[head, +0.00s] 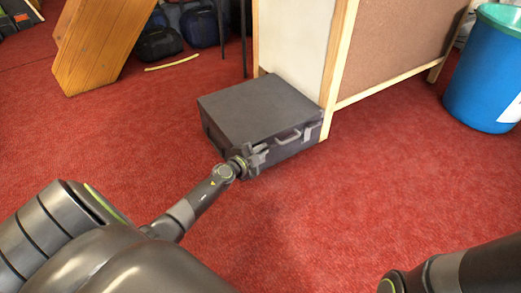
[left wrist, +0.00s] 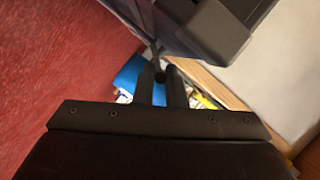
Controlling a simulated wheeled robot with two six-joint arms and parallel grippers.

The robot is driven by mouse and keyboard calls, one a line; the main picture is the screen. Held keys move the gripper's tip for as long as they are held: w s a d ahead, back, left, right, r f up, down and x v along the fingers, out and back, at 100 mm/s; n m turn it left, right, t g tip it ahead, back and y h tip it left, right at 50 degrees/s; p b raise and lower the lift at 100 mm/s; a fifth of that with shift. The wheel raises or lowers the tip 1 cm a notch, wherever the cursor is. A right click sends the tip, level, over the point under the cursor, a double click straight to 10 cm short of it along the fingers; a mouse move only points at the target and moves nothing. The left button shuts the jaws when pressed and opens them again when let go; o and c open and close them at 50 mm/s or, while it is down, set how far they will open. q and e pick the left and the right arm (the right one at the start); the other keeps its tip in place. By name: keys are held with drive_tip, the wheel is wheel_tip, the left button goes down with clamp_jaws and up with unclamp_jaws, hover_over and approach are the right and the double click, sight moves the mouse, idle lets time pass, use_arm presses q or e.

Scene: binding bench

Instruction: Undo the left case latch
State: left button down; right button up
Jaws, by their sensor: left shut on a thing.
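A dark grey case (head: 262,106) lies flat and closed on the red carpet. Its front has a grey carry handle (head: 288,137) and a latch (head: 311,130) to the right of it. My left gripper (head: 257,157) reaches the left part of the case front and hides the left latch in the head view. In the left wrist view the case (left wrist: 205,27) is at the top, and the fingers (left wrist: 162,76) are shut on a small dark part at its edge, which I take as the left latch. My right gripper is out of view.
A wood-framed panel (head: 405,45) stands right behind the case. A blue bin (head: 487,75) is at the far right, a wooden piece (head: 100,40) and dark bags (head: 158,43) at the back left. Carpet in front is clear.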

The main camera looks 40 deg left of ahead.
use_arm(q)
drive_tip(key=s+d+f, duration=0.2)
drive_tip(key=d+f, duration=0.2)
drive_tip(key=d, duration=0.1)
drive_tip(key=shift+s+d+f, duration=0.2)
drive_tip(key=shift+d+f, duration=0.05)
drive_tip(key=shift+f, duration=0.05)
idle(0.4)
idle(0.5)
drive_tip(key=c, duration=1.8)
unclamp_jaws()
drive_tip(key=shift+o, duration=0.2)
